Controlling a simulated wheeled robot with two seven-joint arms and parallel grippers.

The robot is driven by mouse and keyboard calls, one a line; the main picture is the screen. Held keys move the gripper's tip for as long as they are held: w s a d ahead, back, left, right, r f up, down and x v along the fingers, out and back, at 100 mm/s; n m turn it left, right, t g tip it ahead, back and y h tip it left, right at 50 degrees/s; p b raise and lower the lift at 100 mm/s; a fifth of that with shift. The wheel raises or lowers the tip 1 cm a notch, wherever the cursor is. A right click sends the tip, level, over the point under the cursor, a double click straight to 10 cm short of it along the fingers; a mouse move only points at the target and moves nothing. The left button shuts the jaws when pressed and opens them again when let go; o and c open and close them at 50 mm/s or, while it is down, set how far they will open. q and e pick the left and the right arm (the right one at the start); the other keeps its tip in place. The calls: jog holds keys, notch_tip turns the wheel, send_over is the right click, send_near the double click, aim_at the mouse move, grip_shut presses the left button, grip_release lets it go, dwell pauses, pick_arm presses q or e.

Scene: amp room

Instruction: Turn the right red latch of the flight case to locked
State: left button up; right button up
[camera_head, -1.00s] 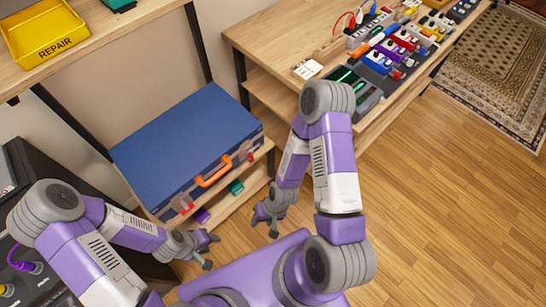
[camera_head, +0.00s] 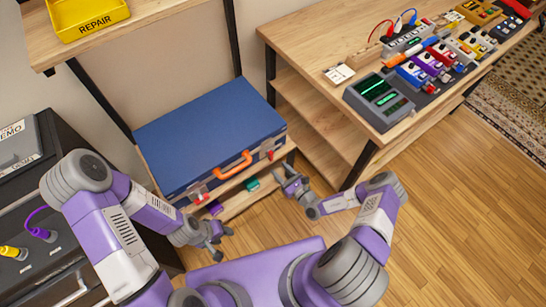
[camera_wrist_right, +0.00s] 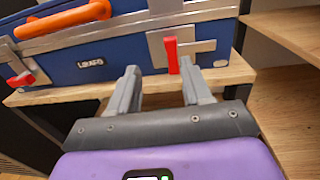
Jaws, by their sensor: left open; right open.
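The blue flight case (camera_head: 210,130) lies on a wooden shelf. Its orange handle (camera_head: 233,165) is on the front face, between two red latches. The right red latch (camera_head: 267,153) also shows in the right wrist view (camera_wrist_right: 171,54), standing upright on a metal plate. The left red latch (camera_wrist_right: 20,80) lies tilted nearly flat. My right gripper (camera_wrist_right: 163,80) is open and empty in front of the right latch. The latch appears between the fingertips, closer to the right-hand finger; contact cannot be told. My left gripper (camera_head: 221,238) is open and empty, in front of the case's left end.
A workbench (camera_head: 310,55) with a grey device (camera_head: 380,100) and several coloured pedals stands at the right. A yellow REPAIR tray (camera_head: 88,15) sits on an upper shelf. Green and purple items lie below the case.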

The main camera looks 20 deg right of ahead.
aim_at(272, 156)
jog(key=shift+m+h, duration=0.3)
jog(key=shift+h, duration=0.1)
jog(key=b+x, duration=0.1)
jog(key=x, duration=0.2)
jog(key=d+b+x, duration=0.1)
jog(key=x, duration=0.2)
jog(key=shift+w+f, duration=0.15)
jog(key=shift+w, duration=0.2)
jog(key=shift+w+a, duration=0.15)
jog(key=shift+w, duration=0.45)
grip_shut()
